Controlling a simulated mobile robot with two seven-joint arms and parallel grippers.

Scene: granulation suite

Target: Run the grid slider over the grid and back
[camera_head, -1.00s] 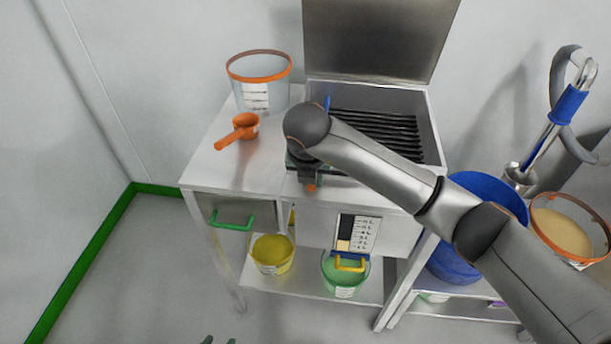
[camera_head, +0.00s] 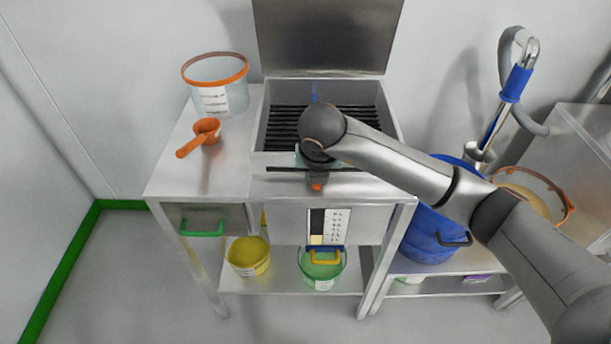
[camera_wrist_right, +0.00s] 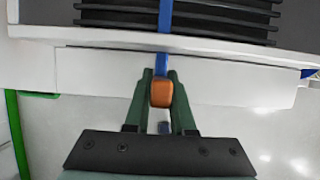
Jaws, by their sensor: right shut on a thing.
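The black-barred grid (camera_head: 358,120) lies in an open steel box with its lid raised. The grid slider has a blue rod (camera_head: 314,92) reaching across the bars, near the middle of the grid's width. In the right wrist view the blue rod (camera_wrist_right: 165,16) crosses the dark bars and box rim, ending in an orange knob (camera_wrist_right: 162,94). My right gripper (camera_head: 316,176) is at the box's front edge; in the wrist view its green fingers (camera_wrist_right: 162,84) are shut on the knob from both sides. My arm hides part of the grid. My left gripper is not in view.
An orange-rimmed clear tub (camera_head: 214,88) and an orange scoop (camera_head: 203,134) stand left of the box. A blue barrel (camera_head: 418,229) is at the right. Yellow (camera_head: 248,257) and green (camera_head: 322,270) buckets sit on the lower shelf. The floor at the left is clear.

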